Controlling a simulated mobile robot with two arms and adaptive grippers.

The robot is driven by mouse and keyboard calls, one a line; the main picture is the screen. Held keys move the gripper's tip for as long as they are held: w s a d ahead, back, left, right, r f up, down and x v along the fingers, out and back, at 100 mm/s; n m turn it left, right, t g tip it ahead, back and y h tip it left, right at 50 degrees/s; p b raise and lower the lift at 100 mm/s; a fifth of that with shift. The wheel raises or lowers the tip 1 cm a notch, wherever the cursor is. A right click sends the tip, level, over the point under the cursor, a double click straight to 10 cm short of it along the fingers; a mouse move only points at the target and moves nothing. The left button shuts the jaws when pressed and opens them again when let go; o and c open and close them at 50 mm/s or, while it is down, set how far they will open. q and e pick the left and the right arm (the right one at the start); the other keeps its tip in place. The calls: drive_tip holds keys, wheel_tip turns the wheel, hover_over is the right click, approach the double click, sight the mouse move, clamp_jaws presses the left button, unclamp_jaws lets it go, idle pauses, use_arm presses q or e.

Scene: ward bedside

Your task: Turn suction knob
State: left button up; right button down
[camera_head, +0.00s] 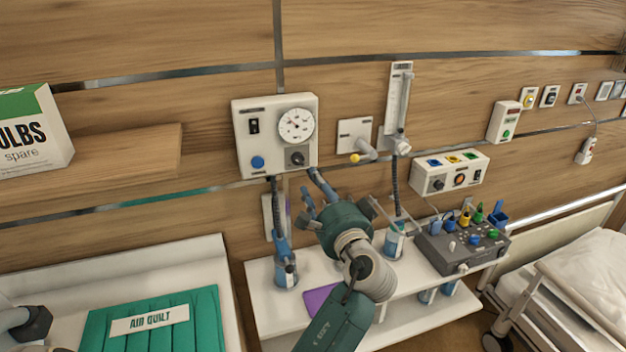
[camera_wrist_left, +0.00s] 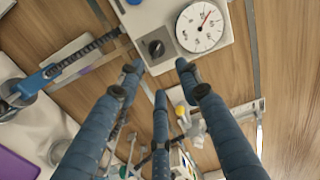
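The white suction panel (camera_head: 243,160) hangs on the wood wall, with a round dial gauge (camera_head: 296,126). A dark suction knob (camera_head: 297,158) sits at its lower right. In the left wrist view the knob (camera_wrist_left: 156,46) is upper middle, beside the gauge (camera_wrist_left: 201,27), whose red pointer shows. My left gripper (camera_head: 325,192) is below the panel, its blue fingers pointing up towards the knob. In the wrist view the three fingers of my left gripper (camera_wrist_left: 159,72) are spread, with nothing between them. The tips look short of the knob.
A hose and blue-topped jar (camera_head: 286,270) stand left of my arm on a white shelf (camera_head: 262,312). A flowmeter (camera_head: 398,100) and yellow-tipped wall outlet (camera_head: 362,153) are right of the panel. A grey device (camera_head: 460,250) stands further right, near a bed (camera_head: 585,280).

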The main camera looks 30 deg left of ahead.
sight(300, 163)
use_arm(q)
drive_tip(key=shift+o, duration=1.3)
drive_tip(key=w+a+n+b, duration=0.2)
drive_tip(key=a, duration=0.1)
drive_tip(key=w+a+n+b, duration=0.2)
drive_tip(key=a+n, duration=0.1)
drive_tip(key=w+a+n+b, duration=0.2)
drive_tip(key=w+a+n, duration=0.1)
drive_tip(key=shift+f, duration=0.25)
